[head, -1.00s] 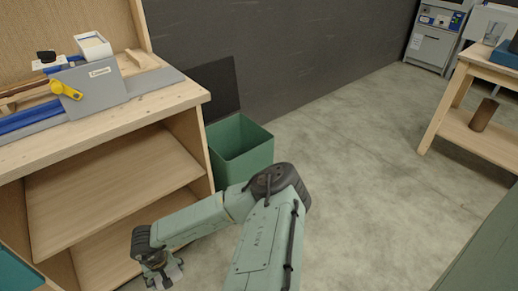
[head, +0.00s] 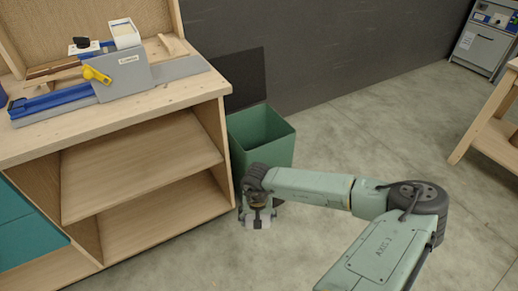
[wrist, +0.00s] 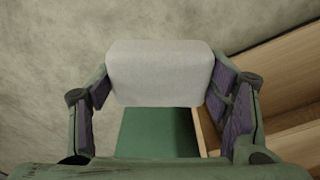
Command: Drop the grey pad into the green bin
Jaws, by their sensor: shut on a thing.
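A light grey pad (wrist: 160,72) is held between the two fingers of my gripper (wrist: 162,88) in the wrist view. In the head view my gripper (head: 258,212) points down in front of the near side of the green bin (head: 262,140), close to the shelf unit's right end. The pad is small and partly hidden there. The green bin is open at the top and stands on the floor against the dark wall. Part of a green surface, seemingly the bin (wrist: 155,132), shows below the pad in the wrist view.
A wooden workbench with shelves (head: 150,165) stands left of the bin, with a grey and blue cutting device (head: 125,75) on top. A dark panel (head: 238,78) leans behind the bin. Open concrete floor (head: 350,130) lies to the right.

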